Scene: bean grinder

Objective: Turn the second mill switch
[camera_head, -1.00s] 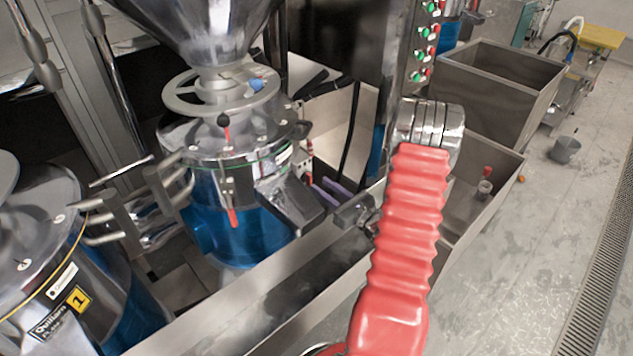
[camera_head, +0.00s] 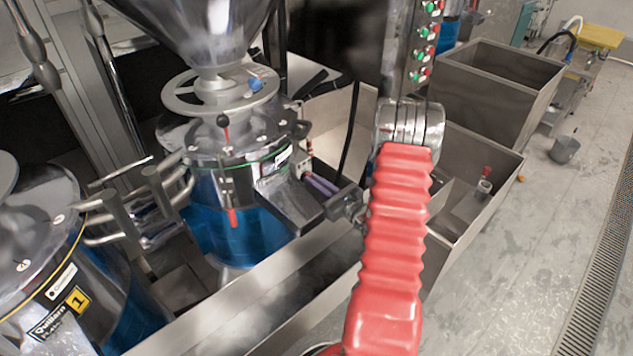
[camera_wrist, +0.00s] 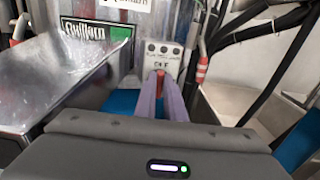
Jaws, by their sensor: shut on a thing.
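The second mill (camera_head: 235,165) is a steel drum with a blue lower part, in the middle of the head view. Its small pale switch box (camera_wrist: 163,57) shows in the wrist view with a row of dark round marks on top. My gripper (camera_wrist: 160,78) has its purple fingers against the lower part of this box. They are shut on the small red switch (camera_wrist: 160,72), which is mostly hidden between the fingertips. In the head view my gripper (camera_head: 306,175) reaches the mill's right side from the right, past the steel chute.
A steel chute (camera_wrist: 50,90) stands close to the left of my fingers. Black hoses (camera_wrist: 255,30) and a red-tipped part (camera_wrist: 202,70) are on the right. A steel trough wall (camera_head: 290,290) runs below. Mill 1 (camera_head: 60,270) stands at the left.

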